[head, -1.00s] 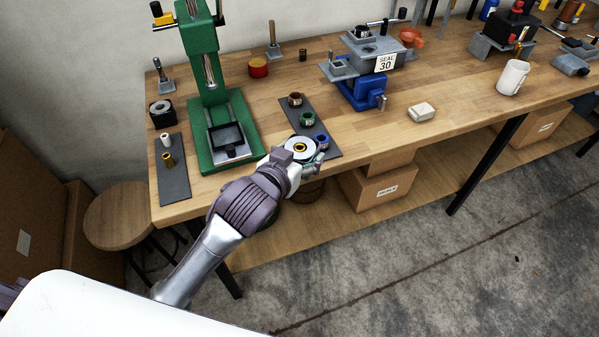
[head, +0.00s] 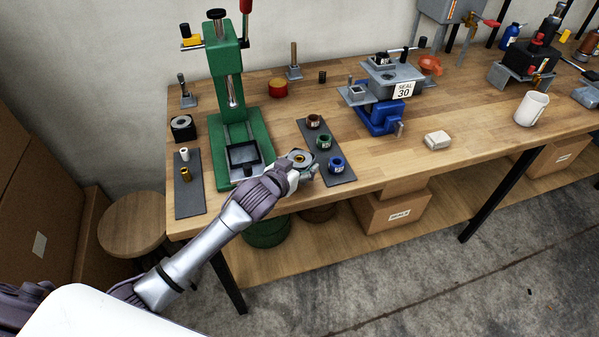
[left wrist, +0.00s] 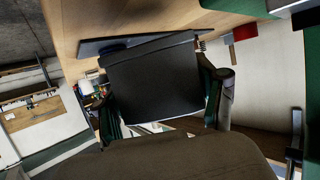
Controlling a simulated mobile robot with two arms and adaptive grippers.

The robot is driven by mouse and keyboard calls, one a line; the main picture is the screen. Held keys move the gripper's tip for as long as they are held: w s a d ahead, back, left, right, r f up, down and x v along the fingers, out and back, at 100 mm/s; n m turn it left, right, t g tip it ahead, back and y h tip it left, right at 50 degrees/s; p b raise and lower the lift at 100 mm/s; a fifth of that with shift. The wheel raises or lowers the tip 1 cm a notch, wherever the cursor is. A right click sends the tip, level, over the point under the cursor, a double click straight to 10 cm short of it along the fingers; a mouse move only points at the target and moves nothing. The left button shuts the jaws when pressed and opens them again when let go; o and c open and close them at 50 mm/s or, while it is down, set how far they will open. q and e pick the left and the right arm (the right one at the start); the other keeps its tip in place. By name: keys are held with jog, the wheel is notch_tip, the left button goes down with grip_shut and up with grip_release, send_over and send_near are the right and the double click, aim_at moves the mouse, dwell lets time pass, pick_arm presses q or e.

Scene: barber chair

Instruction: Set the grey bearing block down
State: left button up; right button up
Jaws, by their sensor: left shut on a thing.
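My left gripper (head: 301,163) is shut on the grey bearing block (head: 304,156), which has a brass-coloured ring in its round face. In the left wrist view the block (left wrist: 155,78) is a dark square face between the two fingers of the left gripper (left wrist: 160,95). The press base carries a black square fixture (head: 244,157). My right gripper is not in view.
The right dark mat (head: 345,179) bears brown, green and blue bushings. The left dark mat (head: 188,207) bears a white and a brass one. A blue vise (head: 381,118) stands to the right.

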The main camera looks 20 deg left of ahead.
pick_arm(q)
jog(key=shift+f, duration=1.45)
jog(key=shift+f, duration=0.15)
jog(key=o, duration=1.8)
jog(key=shift+s+f, duration=0.1)
jog(key=shift+s, duration=0.05)
jog(key=v, duration=1.2)
jog(key=shift+r+b, duration=0.25)
jog(key=shift+b, duration=0.1)
